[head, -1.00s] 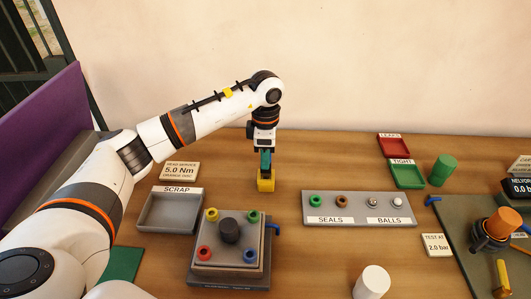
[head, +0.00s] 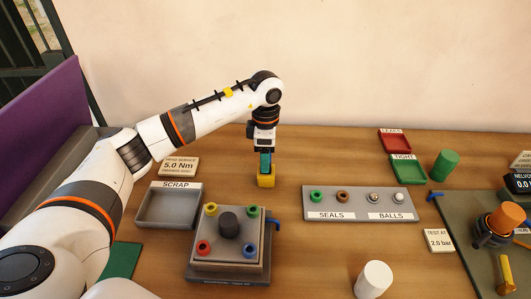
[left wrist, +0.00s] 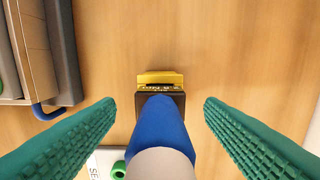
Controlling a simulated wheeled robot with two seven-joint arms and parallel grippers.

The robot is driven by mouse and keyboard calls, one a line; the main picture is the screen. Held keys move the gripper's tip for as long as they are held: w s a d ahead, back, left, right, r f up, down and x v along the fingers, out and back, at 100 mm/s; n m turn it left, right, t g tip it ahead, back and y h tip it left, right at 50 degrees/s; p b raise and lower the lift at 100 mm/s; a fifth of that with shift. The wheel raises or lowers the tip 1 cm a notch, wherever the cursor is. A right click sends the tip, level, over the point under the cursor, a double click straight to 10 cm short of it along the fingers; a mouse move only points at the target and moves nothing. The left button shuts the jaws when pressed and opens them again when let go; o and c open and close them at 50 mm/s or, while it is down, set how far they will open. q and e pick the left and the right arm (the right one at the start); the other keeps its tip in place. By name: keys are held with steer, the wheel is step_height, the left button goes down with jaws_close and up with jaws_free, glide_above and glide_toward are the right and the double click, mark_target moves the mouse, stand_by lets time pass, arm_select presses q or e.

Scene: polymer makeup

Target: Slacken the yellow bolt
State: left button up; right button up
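The yellow bolt (head: 211,210) sits at the back left corner of a grey square block, with green, red and blue bolts at the other corners and a dark knob in the middle. My left gripper (head: 265,168) points straight down behind and right of the block, over a tool with a yellow base (head: 266,182). In the left wrist view the tool has a blue handle (left wrist: 162,125) with a pale end, between my two green fingers (left wrist: 158,101). The fingers are apart, with a gap on each side of the handle. My right gripper is not in view.
A grey scrap tray (head: 168,222) stands left of the block. A rack of seals and balls (head: 358,204) lies to the right. Red (head: 396,145) and green trays, a green cylinder (head: 445,165), a white cylinder (head: 373,279) and an orange-topped fixture (head: 504,218) stand further right.

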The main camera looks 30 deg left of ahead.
arm_select(q)
step_height(320, 180, up, 11)
steer(key=shift+w+f+b, duration=0.1)
steer(key=shift+b, duration=0.65)
steer(key=shift+r, duration=0.65)
